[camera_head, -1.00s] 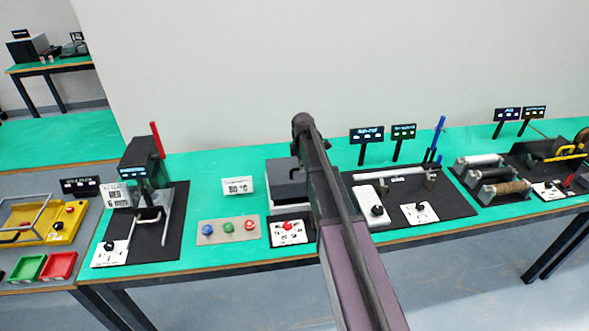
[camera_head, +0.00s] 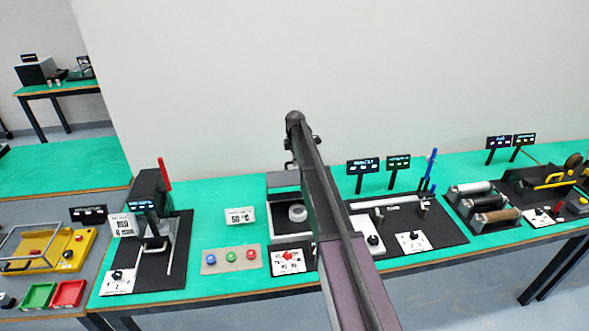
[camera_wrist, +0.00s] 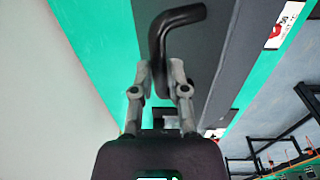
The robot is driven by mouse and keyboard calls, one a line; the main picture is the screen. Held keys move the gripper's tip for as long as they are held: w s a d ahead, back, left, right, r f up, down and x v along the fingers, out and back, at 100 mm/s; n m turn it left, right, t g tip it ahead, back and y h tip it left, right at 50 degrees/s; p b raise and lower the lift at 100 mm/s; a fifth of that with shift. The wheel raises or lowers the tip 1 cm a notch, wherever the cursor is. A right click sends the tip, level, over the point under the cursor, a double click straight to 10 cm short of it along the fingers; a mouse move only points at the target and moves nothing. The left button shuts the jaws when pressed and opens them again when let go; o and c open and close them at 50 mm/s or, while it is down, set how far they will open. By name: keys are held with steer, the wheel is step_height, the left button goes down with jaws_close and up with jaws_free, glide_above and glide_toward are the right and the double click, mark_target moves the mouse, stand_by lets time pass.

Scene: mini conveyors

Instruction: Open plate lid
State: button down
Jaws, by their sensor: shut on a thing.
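The plate unit (camera_head: 273,226) stands on the green table behind my arm. Its grey lid (camera_head: 283,180) looks raised at the back, and a round white piece (camera_head: 297,213) shows in the uncovered box. My arm hides the unit's right part. In the wrist view, my gripper (camera_wrist: 167,66) is shut on a black bent handle (camera_wrist: 178,17). A dark grey panel (camera_wrist: 235,60), which looks like part of the lid or unit, lies beside the handle. In the head view, my gripper is mostly hidden behind my arm.
A button panel (camera_head: 230,258) and a white card with a red knob (camera_head: 289,260) lie in front. A press (camera_head: 150,205) is further left, and rollers (camera_head: 478,203) are right. A wall rises behind.

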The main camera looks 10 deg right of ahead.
steer(key=w+d+f+b, duration=0.1)
steer(key=w, duration=1.2)
steer(key=shift+w+f+b, duration=0.15)
steer(key=shift+f+b, duration=0.2)
steer(key=shift+f, duration=0.05)
steer(key=shift+w, duration=0.1)
steer(key=c, duration=0.7)
jaws_free()
steer(key=shift+f, duration=0.1)
steer(key=shift+o, duration=0.2)
